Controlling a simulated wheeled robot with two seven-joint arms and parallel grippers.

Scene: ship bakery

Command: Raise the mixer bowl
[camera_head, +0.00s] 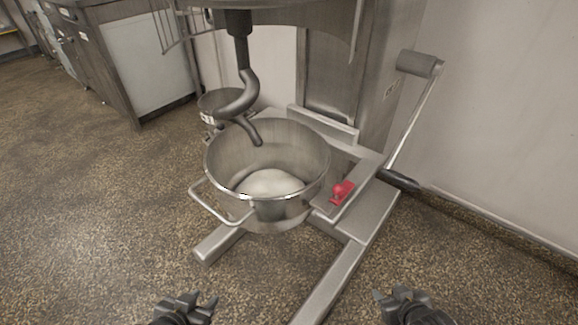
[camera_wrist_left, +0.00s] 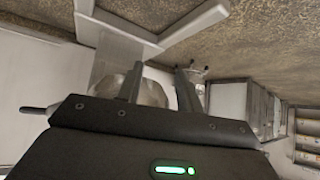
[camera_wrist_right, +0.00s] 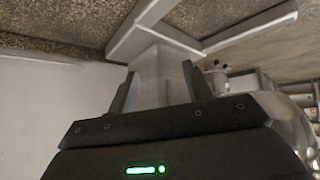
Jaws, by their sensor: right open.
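The steel mixer bowl (camera_head: 292,212) sits low on the mixer's frame, with pale dough (camera_head: 269,182) inside and a wire handle (camera_head: 212,207) at its front left. The dark dough hook (camera_head: 247,90) hangs above it, its tip over the bowl's opening. A long crank lever (camera_head: 411,122) with a grey grip (camera_head: 419,64) slants up on the mixer's right side. A red clamp (camera_head: 342,192) is at the bowl's right. My left gripper (camera_head: 200,301) is open and empty at the bottom, left of the bowl. My right gripper (camera_head: 390,294) is open and empty, lower right of it.
The mixer's legs (camera_head: 336,283) reach forward on the speckled floor between my grippers. A white wall (camera_head: 500,110) stands close on the right. A smaller bowl (camera_head: 222,98) is behind, and a steel cabinet (camera_head: 115,60) stands back left. Floor on the left is clear.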

